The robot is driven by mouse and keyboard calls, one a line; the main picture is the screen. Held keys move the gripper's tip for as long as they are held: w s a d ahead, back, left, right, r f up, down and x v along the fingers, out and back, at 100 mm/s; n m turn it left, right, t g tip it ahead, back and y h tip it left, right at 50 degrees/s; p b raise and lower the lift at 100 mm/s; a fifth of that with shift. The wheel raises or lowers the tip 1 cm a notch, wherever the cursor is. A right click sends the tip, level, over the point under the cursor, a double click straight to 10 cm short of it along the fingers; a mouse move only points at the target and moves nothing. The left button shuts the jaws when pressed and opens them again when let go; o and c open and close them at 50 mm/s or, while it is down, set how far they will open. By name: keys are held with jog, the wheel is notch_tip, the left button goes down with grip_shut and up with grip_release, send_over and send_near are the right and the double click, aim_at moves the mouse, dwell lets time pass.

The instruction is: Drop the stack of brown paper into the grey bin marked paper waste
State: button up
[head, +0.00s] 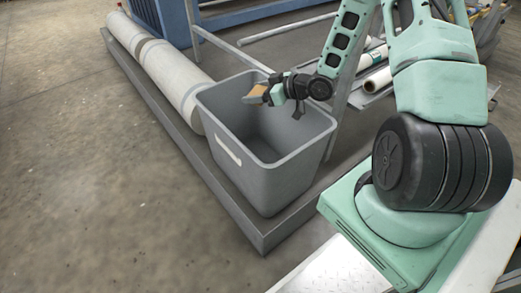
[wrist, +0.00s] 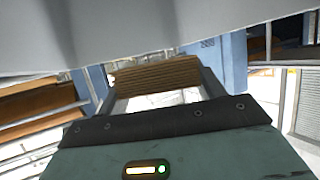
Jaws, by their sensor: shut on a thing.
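The grey bin (head: 270,182) stands on a low grey platform in the head view, open side up, with a blank-looking white label on its front-left wall; any wording is too small to read. My gripper (head: 264,94) is over the bin's opening, near its back rim. It is shut on the stack of brown paper (head: 255,93), which shows small and tan at the fingertips. In the wrist view the layered brown stack (wrist: 157,76) lies between the two grey fingers. The bin's inside shows empty where visible; part of its floor is hidden.
A long pale roll (head: 168,72) lies on the platform (head: 232,205) behind and left of the bin. A grey metal frame and more rolls (head: 376,80) are at the back right. Open concrete floor (head: 80,180) spreads at the left.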

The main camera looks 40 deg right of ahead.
notch_tip(320, 180, down, 2)
jog(key=shift+f+b, duration=0.2)
jog(key=shift+b, duration=0.5)
jog(key=o, duration=1)
jog(key=shift+r, duration=0.1)
jog(key=shift+p+v, duration=2.6)
jog(key=shift+v, duration=6.1)
